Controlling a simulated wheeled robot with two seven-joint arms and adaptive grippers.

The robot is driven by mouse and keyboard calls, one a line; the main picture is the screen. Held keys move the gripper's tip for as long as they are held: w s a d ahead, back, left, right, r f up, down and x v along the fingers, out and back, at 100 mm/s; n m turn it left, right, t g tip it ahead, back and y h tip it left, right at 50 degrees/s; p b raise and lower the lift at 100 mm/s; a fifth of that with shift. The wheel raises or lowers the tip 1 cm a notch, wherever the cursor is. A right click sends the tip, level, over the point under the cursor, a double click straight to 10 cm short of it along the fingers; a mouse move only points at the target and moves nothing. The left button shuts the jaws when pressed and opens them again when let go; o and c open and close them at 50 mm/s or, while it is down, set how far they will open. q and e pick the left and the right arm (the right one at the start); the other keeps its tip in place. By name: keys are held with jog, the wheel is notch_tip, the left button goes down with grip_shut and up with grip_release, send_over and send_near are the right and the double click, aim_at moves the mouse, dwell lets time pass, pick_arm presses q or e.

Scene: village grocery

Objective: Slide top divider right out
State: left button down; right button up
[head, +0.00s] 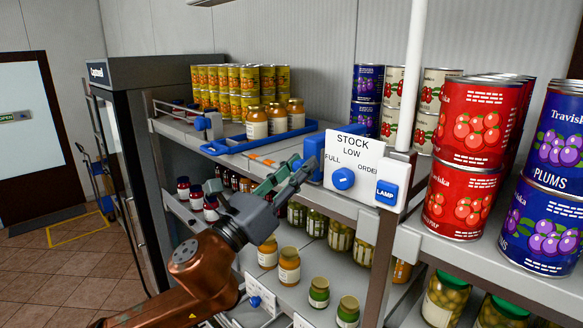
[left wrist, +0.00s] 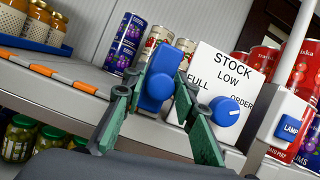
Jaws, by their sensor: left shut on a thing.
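The top divider's blue handle block (head: 314,148) is on the upper shelf's front edge, just left of the white stock sign. My left gripper (head: 298,170) reaches up to it from the lower left. In the left wrist view the same blue block (left wrist: 159,82) stands between the green fingers of my left gripper (left wrist: 154,97), which are closed on its sides. My right gripper is in neither view.
The white stock sign (head: 366,164) with a blue knob (head: 343,179) is close on the right, beside a blue lamp button (head: 387,193). A blue tray (head: 232,148) with jars sits left on the shelf. Cans (head: 367,84) stand behind. Jars fill the lower shelf.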

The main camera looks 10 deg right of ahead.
pick_arm(q)
jog(key=c, duration=2)
grip_release()
jog(key=shift+s+d+f, duration=0.1)
jog(key=shift+s+d, duration=0.1)
jog(key=shift+s, duration=0.05)
jog(key=o, duration=0.3)
jog(key=shift+s, duration=0.1)
jog(key=shift+o, duration=0.2)
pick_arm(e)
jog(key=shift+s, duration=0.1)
pick_arm(q)
jog(key=shift+a, duration=0.1)
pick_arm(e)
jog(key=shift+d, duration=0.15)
pick_arm(q)
jog(key=v, duration=1.2)
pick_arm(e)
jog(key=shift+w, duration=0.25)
